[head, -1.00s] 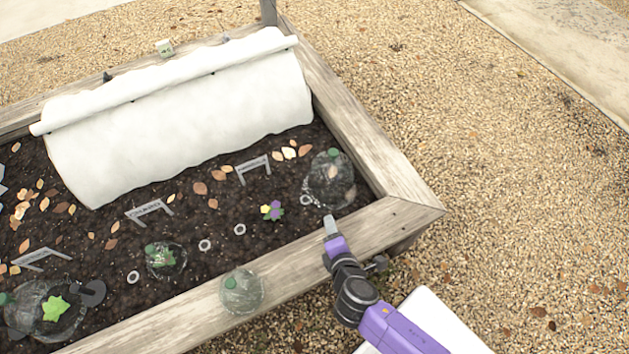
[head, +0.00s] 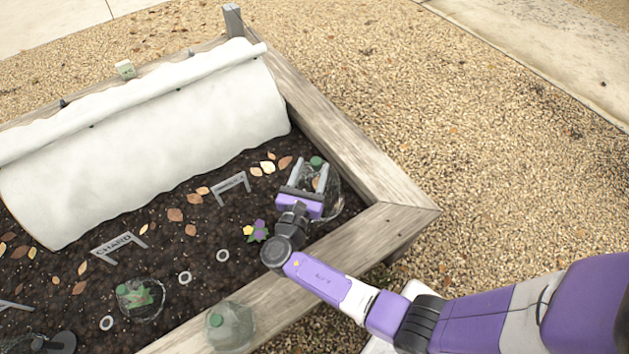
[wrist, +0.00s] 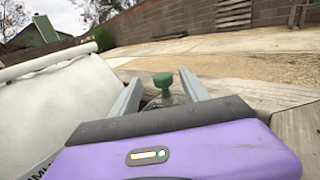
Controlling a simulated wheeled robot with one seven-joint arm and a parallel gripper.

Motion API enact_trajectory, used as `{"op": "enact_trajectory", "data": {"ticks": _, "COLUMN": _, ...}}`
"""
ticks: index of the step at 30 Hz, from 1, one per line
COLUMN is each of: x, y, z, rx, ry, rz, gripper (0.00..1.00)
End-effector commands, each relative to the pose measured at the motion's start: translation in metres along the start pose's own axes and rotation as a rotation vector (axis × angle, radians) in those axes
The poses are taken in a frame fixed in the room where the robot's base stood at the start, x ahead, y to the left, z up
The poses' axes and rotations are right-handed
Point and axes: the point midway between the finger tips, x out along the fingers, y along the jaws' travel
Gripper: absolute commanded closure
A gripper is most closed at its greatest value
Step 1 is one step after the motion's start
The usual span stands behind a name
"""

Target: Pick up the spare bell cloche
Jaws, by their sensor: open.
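A clear bell cloche (head: 333,194) with a green knob stands on the soil in the bed's near right corner, with leaves showing through it and no plant visible. My gripper (head: 309,170) is open over this cloche. In the wrist view the green knob (wrist: 163,80) shows between the two open fingers, apart from both; its depth relative to the fingertips is hard to tell. My gripper hides part of the dome. A second clear cloche (head: 230,327) with a green knob sits on the wooden rim. A third cloche (head: 141,299) covers a green plant. I cannot tell which is called spare.
The wooden bed rim (head: 345,150) runs close to the corner cloche. A white rolled cover (head: 150,140) lies at the left. A purple and yellow flower (head: 257,231), a grey marker (head: 230,186) and pale rings (head: 222,255) lie left of my gripper. Gravel lies beyond the rim.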

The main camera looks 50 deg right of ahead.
Motion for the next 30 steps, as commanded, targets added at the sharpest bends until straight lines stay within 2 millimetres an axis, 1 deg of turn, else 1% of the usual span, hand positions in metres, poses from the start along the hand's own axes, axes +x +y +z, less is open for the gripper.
{"op": "enact_trajectory", "data": {"ticks": 1, "x": 0.006, "y": -0.001, "z": -0.001, "rx": 0.001, "ry": 0.0, "rz": -0.003, "gripper": 0.46}}
{"op": "enact_trajectory", "data": {"ticks": 5, "x": 0.018, "y": -0.002, "z": -0.002, "rx": 0.002, "ry": 0.002, "rz": -0.002, "gripper": 0.46}}
{"op": "enact_trajectory", "data": {"ticks": 9, "x": 0.039, "y": -0.005, "z": -0.004, "rx": 0.003, "ry": 0.001, "rz": -0.003, "gripper": 0.46}}
{"op": "enact_trajectory", "data": {"ticks": 13, "x": 0.055, "y": -0.004, "z": -0.003, "rx": 0.004, "ry": 0.002, "rz": -0.001, "gripper": 0.46}}
{"op": "enact_trajectory", "data": {"ticks": 16, "x": 0.061, "y": -0.004, "z": -0.003, "rx": 0.003, "ry": 0.003, "rz": 0.0, "gripper": 0.46}}
{"op": "enact_trajectory", "data": {"ticks": 23, "x": 0.062, "y": -0.004, "z": -0.002, "rx": 0.003, "ry": 0.004, "rz": 0.001, "gripper": 0.46}}
{"op": "enact_trajectory", "data": {"ticks": 26, "x": 0.062, "y": -0.004, "z": -0.002, "rx": 0.003, "ry": 0.004, "rz": 0.001, "gripper": 0.64}}
{"op": "enact_trajectory", "data": {"ticks": 27, "x": 0.062, "y": -0.004, "z": -0.002, "rx": 0.003, "ry": 0.004, "rz": 0.001, "gripper": 0.72}}
{"op": "enact_trajectory", "data": {"ticks": 29, "x": 0.062, "y": -0.004, "z": -0.002, "rx": 0.004, "ry": 0.004, "rz": 0.002, "gripper": 0.84}}
{"op": "enact_trajectory", "data": {"ticks": 30, "x": 0.062, "y": -0.004, "z": -0.002, "rx": 0.004, "ry": 0.004, "rz": 0.001, "gripper": 0.92}}
